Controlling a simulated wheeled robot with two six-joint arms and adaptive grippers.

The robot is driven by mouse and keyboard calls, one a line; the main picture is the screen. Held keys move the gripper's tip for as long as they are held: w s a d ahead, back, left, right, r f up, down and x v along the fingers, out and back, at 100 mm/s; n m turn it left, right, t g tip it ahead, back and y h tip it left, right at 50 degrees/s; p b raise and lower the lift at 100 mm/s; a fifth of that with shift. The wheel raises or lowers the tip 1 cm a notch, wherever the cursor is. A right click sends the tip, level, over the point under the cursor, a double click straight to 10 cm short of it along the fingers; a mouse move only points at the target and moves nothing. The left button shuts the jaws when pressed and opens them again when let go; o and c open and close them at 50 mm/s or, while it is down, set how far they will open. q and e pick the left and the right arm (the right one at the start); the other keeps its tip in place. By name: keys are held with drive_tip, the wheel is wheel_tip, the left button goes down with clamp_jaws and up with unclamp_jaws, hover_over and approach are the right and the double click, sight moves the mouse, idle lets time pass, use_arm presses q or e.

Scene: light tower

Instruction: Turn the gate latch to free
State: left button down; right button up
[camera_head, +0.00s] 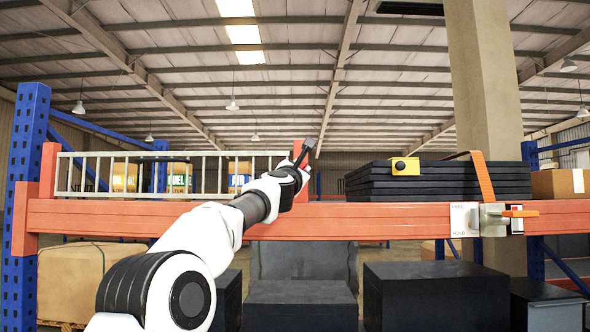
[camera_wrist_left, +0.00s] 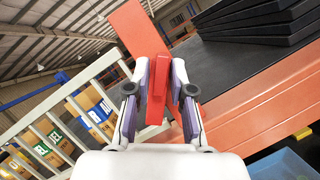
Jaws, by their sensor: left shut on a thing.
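A red lever, which looks like the gate latch (camera_wrist_left: 161,95), stands between my left gripper's fingers in the left wrist view. It is beside the right end of the cream railed gate (camera_head: 170,175), which also shows in the wrist view (camera_wrist_left: 62,126). My left gripper (camera_head: 308,146) is shut on this lever, with a finger (camera_wrist_left: 160,75) on each side. An orange-red post (camera_wrist_left: 137,30) rises just behind the lever. In the head view my gripper and wrist hide most of the latch, so I cannot read its setting there. My right gripper is not in view.
A long orange beam (camera_head: 380,216) runs across the front. Stacked black panels (camera_head: 440,182) lie on the right, under an orange strap (camera_head: 483,178).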

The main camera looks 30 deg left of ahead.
use_arm(q)
drive_tip(key=shift+s+d+r+n+g+y+b, duration=0.1)
drive_tip(key=shift+r+n+g+y+b, duration=0.1)
drive_tip(key=shift+n+y, duration=0.9)
drive_tip(key=shift+s+r+n+g+y+b, duration=0.15)
drive_tip(key=shift+n+y+b, duration=0.15)
drive_tip(key=shift+n, duration=1.4)
drive_tip(key=shift+w+d+r+n+g+y+b, duration=0.15)
drive_tip(key=shift+n+y, duration=0.65)
drive_tip(key=shift+n, duration=0.6)
drive_tip(key=shift+s+a+n+y, duration=0.1)
drive_tip(key=shift+n+y, duration=0.4)
drive_tip(key=shift+n, duration=0.4)
drive_tip(key=c, duration=1.2)
unclamp_jaws()
drive_tip(key=shift+w+f, duration=0.35)
drive_tip(key=v, duration=1.2)
drive_tip(key=shift+r, duration=0.35)
